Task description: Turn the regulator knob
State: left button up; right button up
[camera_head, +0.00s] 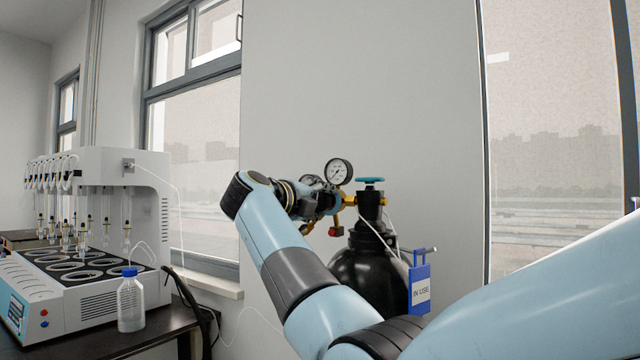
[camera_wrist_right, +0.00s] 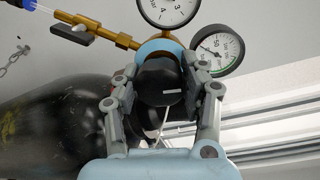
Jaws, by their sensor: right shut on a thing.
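The regulator knob (camera_wrist_right: 160,80) is black and round with a small white mark, and it shows up close in the right wrist view. My right gripper (camera_wrist_right: 162,88) has one finger on each side of the knob and is shut on it. In the head view my right gripper (camera_head: 312,203) is at the regulator, and my wrist and fingers mostly hide the knob there. A pressure gauge (camera_head: 339,172) stands above the regulator. A second gauge (camera_wrist_right: 219,50) shows in the right wrist view. The black gas cylinder (camera_head: 368,272) stands behind my arm. My left gripper is out of view.
At left, a white distiller (camera_head: 137,168) and a blue-capped bottle (camera_head: 131,302) stand on a dark bench (camera_head: 100,345). A thin tube runs down beside the cylinder.

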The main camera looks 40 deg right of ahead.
jog(key=shift+n+p, duration=0.6)
jog(key=shift+p, duration=0.1)
jog(key=o, duration=1.2)
jog(key=shift+a, duration=0.1)
jog(key=v, duration=0.7)
jog(key=shift+a, duration=0.25)
